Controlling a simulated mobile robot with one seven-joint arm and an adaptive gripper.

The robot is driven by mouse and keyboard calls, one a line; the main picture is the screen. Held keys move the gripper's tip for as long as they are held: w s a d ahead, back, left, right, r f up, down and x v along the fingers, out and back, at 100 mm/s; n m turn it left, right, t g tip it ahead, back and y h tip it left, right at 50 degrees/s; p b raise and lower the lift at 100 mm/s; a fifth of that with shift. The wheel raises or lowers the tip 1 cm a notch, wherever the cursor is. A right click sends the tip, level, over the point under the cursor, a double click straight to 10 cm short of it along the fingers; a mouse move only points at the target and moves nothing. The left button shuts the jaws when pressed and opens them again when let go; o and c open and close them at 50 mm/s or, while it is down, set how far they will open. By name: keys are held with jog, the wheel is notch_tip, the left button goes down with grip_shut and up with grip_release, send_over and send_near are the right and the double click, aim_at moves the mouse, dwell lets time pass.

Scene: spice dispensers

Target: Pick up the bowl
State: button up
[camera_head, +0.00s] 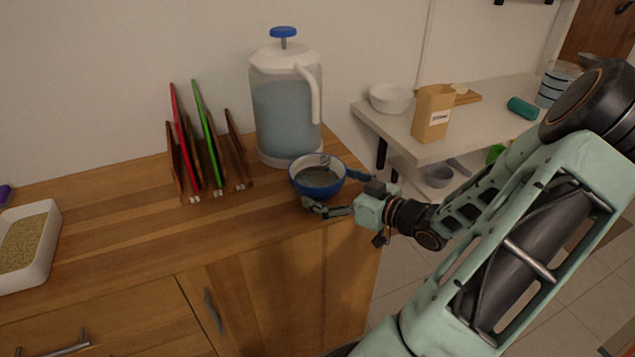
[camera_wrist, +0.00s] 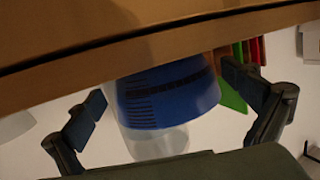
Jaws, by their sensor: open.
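The bowl (camera_head: 304,186), blue outside with a white and grey inside, stands upright on the wooden counter near its right end, just in front of the pitcher. My gripper (camera_head: 332,188) reaches in from the right, with one finger at the bowl's near side and the other at its far right side. In the wrist view the blue bowl (camera_wrist: 165,98) with dark stripes lies between the two spread fingers of my gripper (camera_wrist: 172,100), with gaps showing on both sides. The gripper is open and holds nothing.
A pitcher (camera_head: 283,120) with a blue knob stands close behind the bowl. A rack with coloured boards (camera_head: 206,135) is to its left, and a white tray of grains (camera_head: 28,245) is at far left. A lower side table (camera_head: 400,135) holds a white bowl and paper bag.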

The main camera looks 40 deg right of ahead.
aim_at(304, 176)
jog(key=x, duration=0.3)
jog(key=shift+w+b, duration=0.25)
jog(key=shift+b, duration=0.1)
jog(key=shift+r, duration=0.1)
jog(key=c, duration=1.3)
